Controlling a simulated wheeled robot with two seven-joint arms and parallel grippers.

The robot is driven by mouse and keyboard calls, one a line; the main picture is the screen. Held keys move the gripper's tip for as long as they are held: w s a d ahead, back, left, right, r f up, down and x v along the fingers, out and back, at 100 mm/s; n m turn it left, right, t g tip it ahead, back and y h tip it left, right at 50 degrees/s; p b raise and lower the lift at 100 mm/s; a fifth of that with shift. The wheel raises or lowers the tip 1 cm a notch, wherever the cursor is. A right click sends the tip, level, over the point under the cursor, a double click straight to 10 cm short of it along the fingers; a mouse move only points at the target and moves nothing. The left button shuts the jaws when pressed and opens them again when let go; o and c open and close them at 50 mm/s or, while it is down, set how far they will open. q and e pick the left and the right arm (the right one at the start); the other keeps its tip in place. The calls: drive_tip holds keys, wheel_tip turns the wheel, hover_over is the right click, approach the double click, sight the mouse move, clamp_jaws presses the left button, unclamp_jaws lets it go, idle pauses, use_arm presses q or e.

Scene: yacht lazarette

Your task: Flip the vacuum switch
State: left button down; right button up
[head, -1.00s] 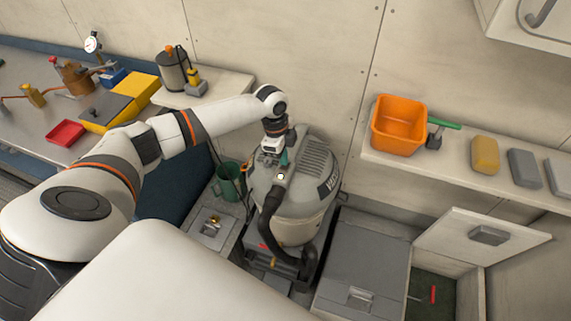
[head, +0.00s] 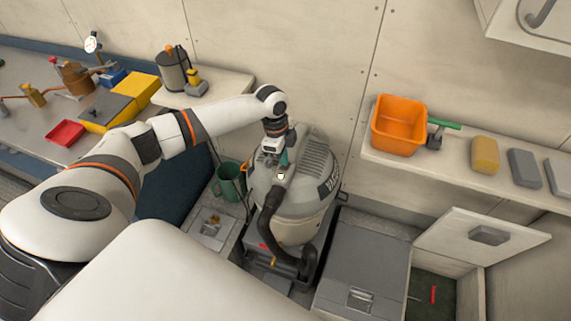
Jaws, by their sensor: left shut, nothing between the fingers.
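My left gripper (head: 275,161) points down at the vacuum's top, just behind the switch. It is shut and holds nothing. I cannot tell whether its fingertips touch the switch. My right gripper is not in view.
An orange bin (head: 398,125) and several blocks sit on the right shelf. A yellow box (head: 136,88) and tools lie on the left bench.

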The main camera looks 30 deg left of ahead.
sight(283, 168)
use_arm(q)
drive_tip(key=shift+f+b, duration=0.65)
drive_tip(key=shift+f, duration=0.65)
idle(0.9)
drive_tip(key=shift+r, duration=0.1)
wheel_tip(283, 168, up, 7)
drive_tip(key=p, duration=0.7)
idle(0.4)
